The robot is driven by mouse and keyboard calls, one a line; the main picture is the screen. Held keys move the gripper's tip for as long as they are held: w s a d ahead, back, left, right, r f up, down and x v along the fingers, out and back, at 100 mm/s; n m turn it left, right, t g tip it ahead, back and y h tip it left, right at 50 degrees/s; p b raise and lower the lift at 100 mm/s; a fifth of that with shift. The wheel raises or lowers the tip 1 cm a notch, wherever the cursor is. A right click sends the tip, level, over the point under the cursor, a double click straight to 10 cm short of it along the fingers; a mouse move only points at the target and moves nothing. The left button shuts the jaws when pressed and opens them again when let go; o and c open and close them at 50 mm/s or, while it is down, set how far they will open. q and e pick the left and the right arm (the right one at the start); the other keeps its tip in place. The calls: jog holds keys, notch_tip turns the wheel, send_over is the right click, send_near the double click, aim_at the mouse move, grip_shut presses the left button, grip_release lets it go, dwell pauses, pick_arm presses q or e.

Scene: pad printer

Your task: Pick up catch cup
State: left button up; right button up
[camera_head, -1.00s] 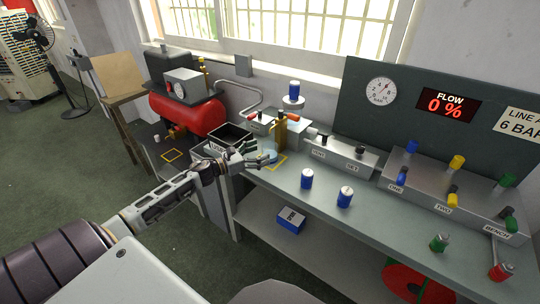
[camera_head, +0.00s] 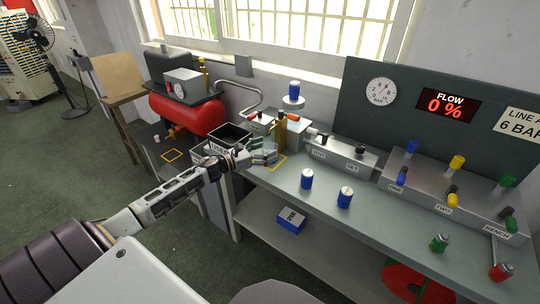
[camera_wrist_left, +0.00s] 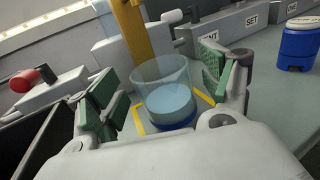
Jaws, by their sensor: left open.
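The catch cup (camera_wrist_left: 163,88) is a clear cup with a blue base. In the left wrist view it stands upright between the two green-padded fingers of my left gripper (camera_wrist_left: 160,93), with room visible on both sides. It stands by a yellow marked outline on the bench (camera_wrist_left: 262,100), in front of a yellow post (camera_wrist_left: 130,35). In the head view my left gripper (camera_head: 264,152) reaches the bench's left end, open, and largely hides the cup. My right gripper is not in view.
A black open bin (camera_head: 233,136) stands left of the gripper. A grey block with labelled switches (camera_head: 340,155) is to the right. Two blue canisters stand on the bench, one here (camera_head: 307,179) and one here (camera_head: 345,197). A red tank (camera_head: 187,113) is at the left.

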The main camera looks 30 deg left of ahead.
pick_arm(q)
jog(key=shift+w+d, duration=0.25)
jog(key=shift+w, duration=0.25)
jog(key=shift+w+d, duration=0.15)
jog(key=shift+w, duration=0.25)
jog(key=shift+w+d, duration=0.1)
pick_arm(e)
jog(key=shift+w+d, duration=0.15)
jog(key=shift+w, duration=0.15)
